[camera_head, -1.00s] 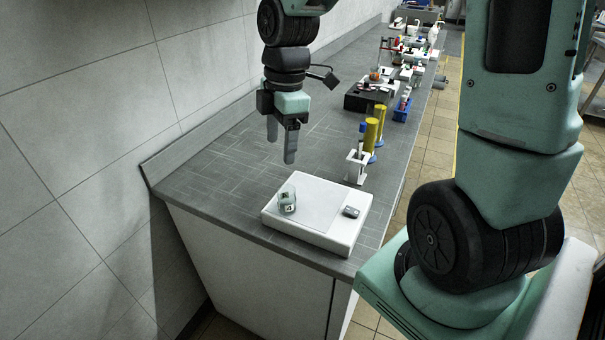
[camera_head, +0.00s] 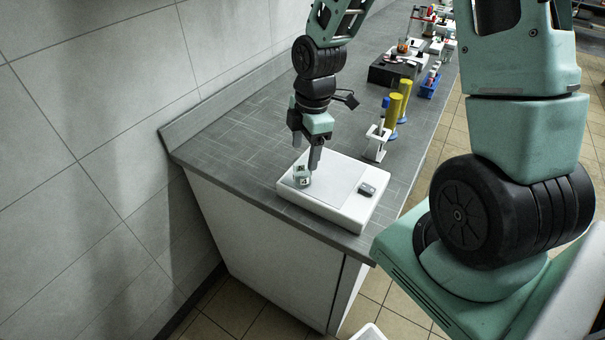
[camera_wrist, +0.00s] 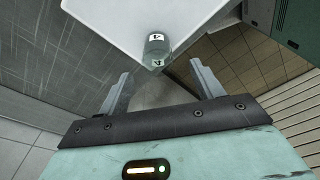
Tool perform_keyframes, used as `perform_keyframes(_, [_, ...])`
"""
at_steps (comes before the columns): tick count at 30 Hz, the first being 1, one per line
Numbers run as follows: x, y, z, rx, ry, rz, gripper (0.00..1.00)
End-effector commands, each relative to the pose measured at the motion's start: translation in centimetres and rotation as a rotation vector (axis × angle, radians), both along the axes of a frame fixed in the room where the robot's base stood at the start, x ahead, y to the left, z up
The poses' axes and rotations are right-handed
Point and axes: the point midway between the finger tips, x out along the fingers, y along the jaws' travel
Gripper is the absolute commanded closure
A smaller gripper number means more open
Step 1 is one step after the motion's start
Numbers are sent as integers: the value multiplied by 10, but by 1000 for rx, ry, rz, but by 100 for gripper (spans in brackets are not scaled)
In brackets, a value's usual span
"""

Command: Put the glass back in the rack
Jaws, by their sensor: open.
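A small clear glass (camera_head: 302,177) with a pale label stands near the left corner of a flat white slab (camera_head: 335,217) at the bench's near end. In the wrist view the glass (camera_wrist: 156,48) appears just beyond the fingertips, between their lines. My gripper (camera_head: 312,160) points down just above and beside the glass; it is open and empty. In the wrist view the two fingers of my gripper (camera_wrist: 160,73) are spread apart. A white stand (camera_head: 377,146) behind the slab holds a blue-capped piece. A blue rack (camera_head: 430,82) with tubes stands farther back. I cannot tell which is the glass's rack.
Two yellow cylinders (camera_head: 399,102) stand behind the white stand. A black box (camera_head: 392,70) is farther along the bench. A small grey block (camera_head: 367,188) sits on the slab's right side. The grey bench (camera_head: 235,140) is bare to the left, against the tiled wall.

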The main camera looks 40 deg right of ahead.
Motion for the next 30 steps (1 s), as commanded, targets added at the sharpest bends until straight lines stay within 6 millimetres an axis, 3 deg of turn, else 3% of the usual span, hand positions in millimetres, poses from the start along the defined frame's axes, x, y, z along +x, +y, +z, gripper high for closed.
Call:
perform_keyframes(12, [4, 4, -45, 1, 4, 1, 34])
perform_keyframes(22, [5, 4, -51, 0, 0, 1, 34])
perform_keyframes(23, [5, 4, -51, 0, 0, 1, 39])
perform_keyframes(27, [4, 4, -51, 0, 0, 1, 78])
perform_keyframes(30, [5, 4, -51, 0, 0, 1, 86])
